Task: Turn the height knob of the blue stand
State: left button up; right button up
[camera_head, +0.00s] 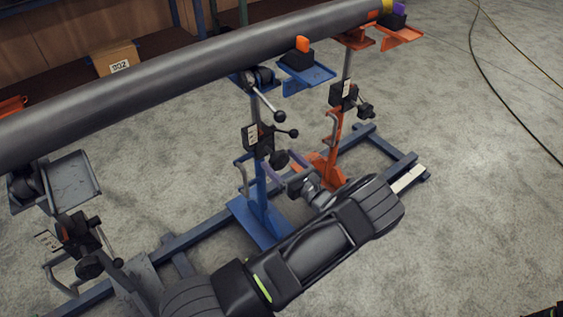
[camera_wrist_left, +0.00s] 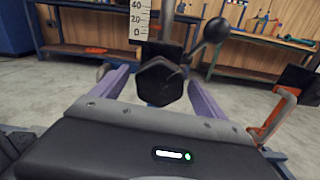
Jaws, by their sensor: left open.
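The blue stand (camera_head: 260,190) stands upright in the middle of the head view, under the long grey pipe (camera_head: 185,75). Its black height knob (camera_head: 279,158) faces my left gripper (camera_head: 284,170). In the left wrist view the knob (camera_wrist_left: 160,82) shows as a dark hexagonal end between the two purple fingers of my left gripper (camera_wrist_left: 160,84). The fingers are open, one on each side of it, and gaps show at both sides. How deep the knob sits between the fingertips is hard to tell. My right gripper is not in view.
A ball-ended lever (camera_head: 283,132) sticks out just above the knob. An orange stand (camera_head: 333,150) is close on the right, and a grey stand (camera_head: 90,245) is at the left. The stands share a blue floor frame (camera_head: 190,237). Open floor lies to the right.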

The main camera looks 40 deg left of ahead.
pick_arm(q)
jog(key=c, duration=1.4)
jog(key=shift+o, duration=0.2)
jog(key=shift+n, duration=0.5)
jog(key=n+b, duration=0.2)
jog(key=n, duration=0.2)
jog(key=shift+f, duration=0.1)
jog(key=n+b, duration=0.2)
jog(key=n, duration=0.4)
jog(key=shift+n, duration=0.4)
jog(key=n+b, duration=0.2)
jog(key=n, duration=0.3)
jog(key=n+b, duration=0.2)
jog(key=n, duration=0.3)
